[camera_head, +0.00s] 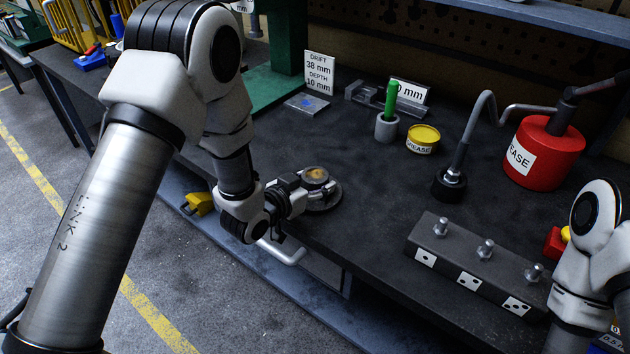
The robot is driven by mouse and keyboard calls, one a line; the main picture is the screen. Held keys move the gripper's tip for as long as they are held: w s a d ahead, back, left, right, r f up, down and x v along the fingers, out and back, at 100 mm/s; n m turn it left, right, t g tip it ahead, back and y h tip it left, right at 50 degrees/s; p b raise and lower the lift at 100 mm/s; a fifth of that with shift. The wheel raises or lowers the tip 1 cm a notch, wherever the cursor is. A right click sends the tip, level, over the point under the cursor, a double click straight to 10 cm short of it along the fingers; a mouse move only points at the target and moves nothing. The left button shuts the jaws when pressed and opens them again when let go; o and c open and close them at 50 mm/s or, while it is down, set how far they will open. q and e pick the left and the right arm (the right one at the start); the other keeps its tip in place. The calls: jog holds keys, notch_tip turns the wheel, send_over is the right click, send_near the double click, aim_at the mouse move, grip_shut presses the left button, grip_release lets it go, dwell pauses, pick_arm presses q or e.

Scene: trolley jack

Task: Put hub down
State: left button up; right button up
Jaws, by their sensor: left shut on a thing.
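The hub (328,197) is a grey metal piece with a round flange and a raised middle that shows something yellowish-brown in its top. It is near the front edge of the dark workbench (370,215), flange down and roughly level. My left gripper (312,181) comes in from the left, low over the bench, and is shut on the hub's raised middle. I cannot tell whether the flange touches the bench top. My right arm shows at the right edge, but its gripper is outside the view.
A dark block (470,262) with several upright studs and dice-like labels lies right of the hub. Behind are a grey cup (386,128) holding a green rod, a yellow grease tin (423,139) and a red grease container (544,152). The bench between is clear.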

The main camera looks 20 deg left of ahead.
pick_arm(q)
jog(key=o, duration=1.5)
jog(key=shift+s, duration=0.1)
jog(key=shift+o, duration=0.2)
